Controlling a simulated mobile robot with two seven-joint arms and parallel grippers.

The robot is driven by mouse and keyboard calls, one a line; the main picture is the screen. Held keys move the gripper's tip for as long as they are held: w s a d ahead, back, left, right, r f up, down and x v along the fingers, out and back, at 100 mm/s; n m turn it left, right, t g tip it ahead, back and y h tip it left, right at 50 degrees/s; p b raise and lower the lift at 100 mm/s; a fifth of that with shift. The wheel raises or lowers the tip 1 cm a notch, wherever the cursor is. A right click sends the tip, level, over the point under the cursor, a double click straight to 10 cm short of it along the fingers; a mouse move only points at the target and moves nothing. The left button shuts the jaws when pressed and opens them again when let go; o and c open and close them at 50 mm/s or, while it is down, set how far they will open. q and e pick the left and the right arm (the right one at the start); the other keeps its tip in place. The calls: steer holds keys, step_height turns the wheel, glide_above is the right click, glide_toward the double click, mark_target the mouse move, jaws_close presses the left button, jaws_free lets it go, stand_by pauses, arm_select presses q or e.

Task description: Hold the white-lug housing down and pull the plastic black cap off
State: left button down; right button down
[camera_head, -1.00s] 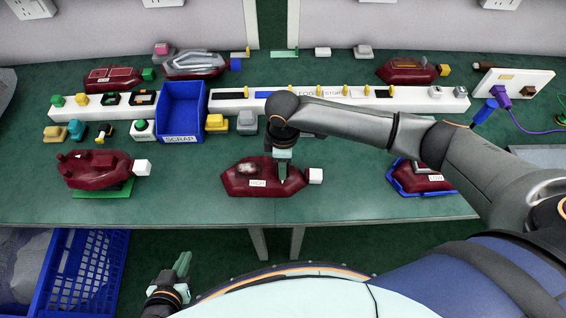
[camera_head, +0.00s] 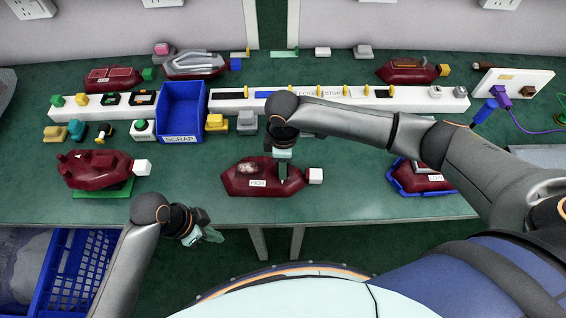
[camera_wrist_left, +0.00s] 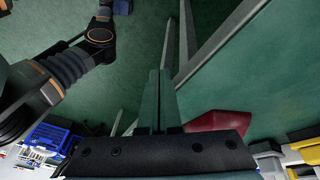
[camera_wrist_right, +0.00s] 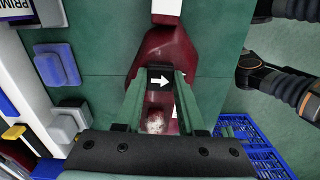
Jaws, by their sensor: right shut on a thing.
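A dark red housing (camera_head: 240,182) with a white lug (camera_head: 315,176) lies at the front middle of the table, labelled HIGH. It also shows in the right wrist view (camera_wrist_right: 172,48). My right gripper (camera_head: 284,178) points down onto it. In the right wrist view its fingers (camera_wrist_right: 160,80) are shut on the black cap (camera_wrist_right: 160,73), which bears a white arrow and appears at the housing. The cap is mostly hidden in the head view. My left gripper (camera_head: 212,236) is shut and empty in front of the table edge; its fingers lie together in the left wrist view (camera_wrist_left: 160,80).
Another white-lugged red housing (camera_head: 90,178) sits on a green mat at left. A housing in a blue tray (camera_head: 400,188) is at right. A blue SCRAP bin (camera_head: 181,108) and a white strip (camera_head: 420,104) stand behind. The front table between the housings is clear.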

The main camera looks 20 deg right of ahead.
arm_select(q)
step_height(320, 180, up, 13)
steer(key=t, duration=0.1)
glide_above(253, 168)
steer(key=a, duration=0.1)
steer(key=shift+m+t+h, duration=0.3)
steer(key=shift+f, duration=3)
steer(key=shift+a+f, duration=0.1)
steer(key=shift+f, duration=0.75)
arm_select(e)
steer(key=c, duration=1.1)
jaws_free()
arm_select(q)
steer(key=shift+s, duration=0.1)
arm_select(e)
jaws_close()
